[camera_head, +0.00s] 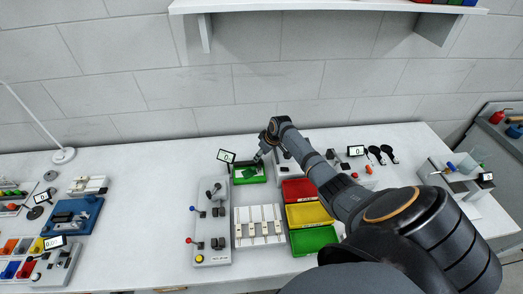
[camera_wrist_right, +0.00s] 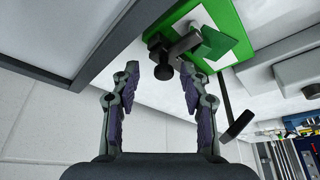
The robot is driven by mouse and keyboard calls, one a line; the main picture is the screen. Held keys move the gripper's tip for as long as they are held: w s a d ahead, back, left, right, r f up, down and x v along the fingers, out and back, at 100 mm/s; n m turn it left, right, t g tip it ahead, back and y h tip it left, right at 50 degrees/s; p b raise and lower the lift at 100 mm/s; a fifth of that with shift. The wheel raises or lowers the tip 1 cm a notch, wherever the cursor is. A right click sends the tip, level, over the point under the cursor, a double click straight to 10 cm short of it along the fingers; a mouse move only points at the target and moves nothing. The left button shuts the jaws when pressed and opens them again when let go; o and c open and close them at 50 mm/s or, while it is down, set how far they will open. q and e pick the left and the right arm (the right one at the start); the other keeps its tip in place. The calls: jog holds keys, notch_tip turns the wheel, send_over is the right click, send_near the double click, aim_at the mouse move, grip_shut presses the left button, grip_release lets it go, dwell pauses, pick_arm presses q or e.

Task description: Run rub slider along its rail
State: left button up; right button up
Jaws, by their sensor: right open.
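The likely rub slider is a green-framed unit (camera_head: 249,174) at the back of the table, left of the middle in the head view. In the right wrist view its green base (camera_wrist_right: 228,18) carries a green block (camera_wrist_right: 215,44) with a dark handle (camera_wrist_right: 172,48) ending in a round knob. My right gripper (camera_wrist_right: 162,84) is open, its two fingers on either side of the knob end and nothing gripped. Whether either finger touches it I cannot tell. In the head view my right gripper (camera_head: 262,156) is small, at the unit's back edge. My left gripper is not in view.
A grey panel with levers (camera_head: 211,222) and a white slotted block (camera_head: 258,226) stand in front. Red (camera_head: 299,191), yellow (camera_head: 309,214) and green (camera_head: 313,240) trays lie to the right. A small display (camera_head: 226,156) stands at the unit's left. The wall is close behind.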

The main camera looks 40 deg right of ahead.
jog(key=shift+r, duration=0.45)
jog(key=v, duration=1.1)
jog(key=shift+s, duration=0.25)
jog(key=shift+d, duration=0.1)
jog(key=shift+f, duration=0.1)
